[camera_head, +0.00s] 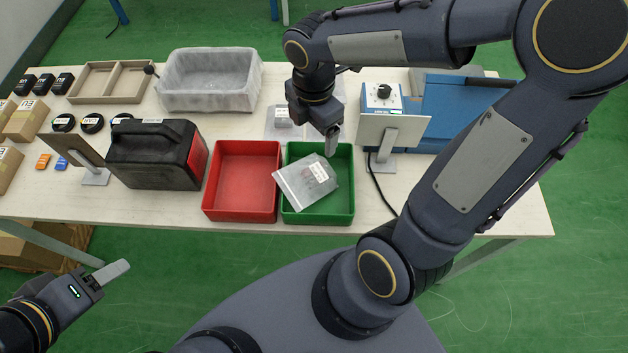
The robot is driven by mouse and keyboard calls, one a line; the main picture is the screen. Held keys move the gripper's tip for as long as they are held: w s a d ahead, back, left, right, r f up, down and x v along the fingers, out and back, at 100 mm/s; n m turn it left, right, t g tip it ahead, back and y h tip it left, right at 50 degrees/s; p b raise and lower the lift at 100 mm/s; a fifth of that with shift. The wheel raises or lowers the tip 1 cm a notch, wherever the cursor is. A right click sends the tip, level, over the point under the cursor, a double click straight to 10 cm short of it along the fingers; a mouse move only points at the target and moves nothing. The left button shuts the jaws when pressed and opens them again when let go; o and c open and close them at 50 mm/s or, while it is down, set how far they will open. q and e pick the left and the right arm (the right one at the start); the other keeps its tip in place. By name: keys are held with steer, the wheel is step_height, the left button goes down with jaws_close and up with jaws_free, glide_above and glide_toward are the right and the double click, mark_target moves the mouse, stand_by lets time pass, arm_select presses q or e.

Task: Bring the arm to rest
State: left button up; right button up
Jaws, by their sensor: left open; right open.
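My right arm bends in from the right and reaches over the table (470,220). My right gripper (331,145) hangs pointing down above the green tray (333,214); it is open and holds nothing that I can see. A clear bag with a grey item (305,181) lies in the green tray, partly across its left rim, just below the gripper. My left gripper (108,275) is at the lower left, in front of the table and away from everything on it. It is open and empty.
A red tray (243,181) is beside the green one. A black case (148,160), a grey bin (208,85) and a wooden divided box (110,82) stand left. A blue machine (460,105) and a plate on a stand (393,133) are right, close to my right arm.

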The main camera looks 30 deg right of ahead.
steer(key=shift+r, duration=0.3)
steer(key=shift+s, duration=0.1)
steer(key=s+r+m+t+y, duration=0.2)
steer(key=s+m, duration=0.3)
steer(key=m, duration=0.6)
steer(key=s+a+r+m+t+y, duration=0.1)
steer(key=s+r+m+t, duration=0.1)
steer(key=s+m, duration=0.4)
steer(key=m+t, duration=0.1)
steer(key=m, duration=0.3)
steer(key=shift+s+r+m+t+y, duration=0.3)
steer(key=shift+m+y, duration=0.1)
stand_by(0.4)
